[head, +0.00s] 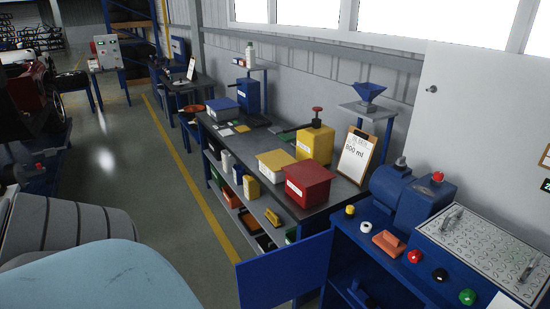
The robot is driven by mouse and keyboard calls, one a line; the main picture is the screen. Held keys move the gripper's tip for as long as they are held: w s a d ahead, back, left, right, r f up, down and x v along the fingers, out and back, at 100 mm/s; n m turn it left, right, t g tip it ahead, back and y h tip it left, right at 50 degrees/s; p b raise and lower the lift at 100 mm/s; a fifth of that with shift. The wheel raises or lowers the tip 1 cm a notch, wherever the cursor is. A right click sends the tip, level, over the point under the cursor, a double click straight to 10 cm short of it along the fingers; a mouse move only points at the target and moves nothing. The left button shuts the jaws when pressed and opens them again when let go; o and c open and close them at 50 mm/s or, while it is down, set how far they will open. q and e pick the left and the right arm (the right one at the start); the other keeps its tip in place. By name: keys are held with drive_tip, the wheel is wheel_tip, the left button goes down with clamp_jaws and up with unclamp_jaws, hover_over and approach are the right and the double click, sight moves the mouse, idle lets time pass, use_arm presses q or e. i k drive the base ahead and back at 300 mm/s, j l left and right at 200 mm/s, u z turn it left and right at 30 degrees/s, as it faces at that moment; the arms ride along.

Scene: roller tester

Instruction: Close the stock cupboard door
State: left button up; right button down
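The stock cupboard door appears to be the flat blue panel (285,271) at the bottom centre. It stands open, swung out to the left from the blue cupboard (345,238) at the lower right. The cupboard's dark inside shows to the right of the door, with a small dark object (358,294) in it. The lower parts of the door and cupboard are cut off by the picture's bottom edge. Neither of my grippers is in view, and nothing is seen touching the door.
The cupboard top carries an orange block (388,244) and coloured buttons. Open grey floor (185,235) with a yellow line lies left of the door.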

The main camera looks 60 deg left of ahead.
sight(270, 280)
drive_tip(key=k+z, duration=0.3)
drive_tip(key=k+l+z, duration=0.3)
drive_tip(key=k, duration=0.2)
drive_tip(key=j+z, duration=0.55)
drive_tip(key=k+j, duration=0.1)
drive_tip(key=j, duration=0.5)
drive_tip(key=k+j, duration=0.15)
drive_tip(key=j, duration=0.4)
drive_tip(key=k+j, duration=0.1)
drive_tip(key=j, duration=0.5)
drive_tip(key=k+j, duration=0.1)
drive_tip(key=j, duration=0.5)
drive_tip(key=k+j, duration=0.15)
drive_tip(key=j, duration=0.45)
drive_tip(key=k+j, duration=0.1)
drive_tip(key=j, duration=0.45)
drive_tip(key=k+j, duration=0.15)
drive_tip(key=j, duration=0.45)
drive_tip(key=k+j, duration=0.1)
drive_tip(key=j, duration=0.5)
drive_tip(key=k+j, duration=0.25)
drive_tip(key=j, duration=0.15)
drive_tip(key=k+j+u, duration=0.1)
drive_tip(key=k+j, duration=0.15)
drive_tip(key=j, duration=0.1)
